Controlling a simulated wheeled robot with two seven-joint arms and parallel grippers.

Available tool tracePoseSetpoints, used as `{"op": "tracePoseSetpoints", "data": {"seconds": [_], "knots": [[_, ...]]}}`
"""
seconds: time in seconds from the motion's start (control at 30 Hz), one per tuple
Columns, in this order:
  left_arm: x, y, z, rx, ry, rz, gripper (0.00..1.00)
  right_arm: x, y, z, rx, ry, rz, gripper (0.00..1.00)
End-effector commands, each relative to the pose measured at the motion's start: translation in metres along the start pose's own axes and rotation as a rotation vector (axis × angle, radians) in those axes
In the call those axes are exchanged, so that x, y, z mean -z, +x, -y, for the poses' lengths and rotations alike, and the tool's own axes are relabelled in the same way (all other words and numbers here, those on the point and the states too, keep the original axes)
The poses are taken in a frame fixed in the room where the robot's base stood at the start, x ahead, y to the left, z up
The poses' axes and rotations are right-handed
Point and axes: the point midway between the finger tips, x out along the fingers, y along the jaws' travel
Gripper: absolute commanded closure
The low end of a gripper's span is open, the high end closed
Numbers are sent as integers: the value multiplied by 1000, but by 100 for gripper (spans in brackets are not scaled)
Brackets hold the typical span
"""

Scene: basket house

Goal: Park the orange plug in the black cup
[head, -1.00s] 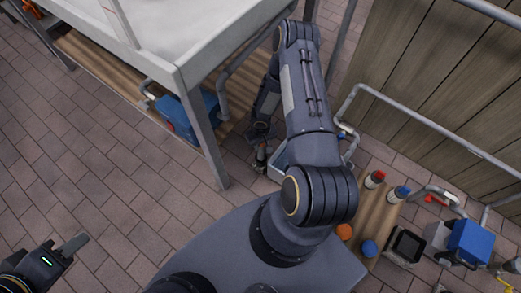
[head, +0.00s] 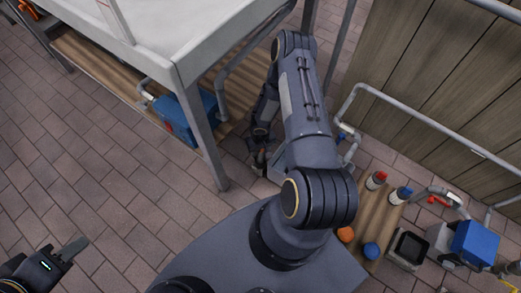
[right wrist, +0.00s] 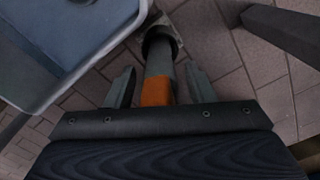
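In the right wrist view, an orange plug part (right wrist: 156,92) lies between the two fingers of my right gripper (right wrist: 161,88), with visible gaps on both sides. A grey shaft (right wrist: 160,62) runs from it to a black cup-like end (right wrist: 159,38). I cannot tell whether the shaft sits inside that black part or is only joined to it. In the head view, my right gripper (head: 262,132) is low by the table leg, partly hidden by my arm, above a small dark object (head: 260,160). My left gripper (head: 76,248) is at lower left, away from everything.
The white table's leg (head: 205,140) and a blue box (head: 185,115) are near my right arm. Bottles and balls stand on a wooden board (head: 375,215). The tiled floor at left is clear.

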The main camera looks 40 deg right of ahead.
Motion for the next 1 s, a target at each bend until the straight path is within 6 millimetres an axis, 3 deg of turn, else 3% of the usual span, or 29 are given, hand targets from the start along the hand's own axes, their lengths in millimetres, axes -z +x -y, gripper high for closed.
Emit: {"op": "tracePoseSetpoints", "data": {"seconds": [0.27,0.43,0.8,1.0], "knots": [[0,-1,0,0,0,0,64,0,-1,0,0,0,0,50],[7,-13,-6,0,0,0,64,0,-13,0,0,0,0,50],[16,-31,-14,0,0,0,64,1,-92,0,-1,0,-2,50],[18,-37,-17,0,0,0,64,0,-120,0,0,-1,-1,50]]}}
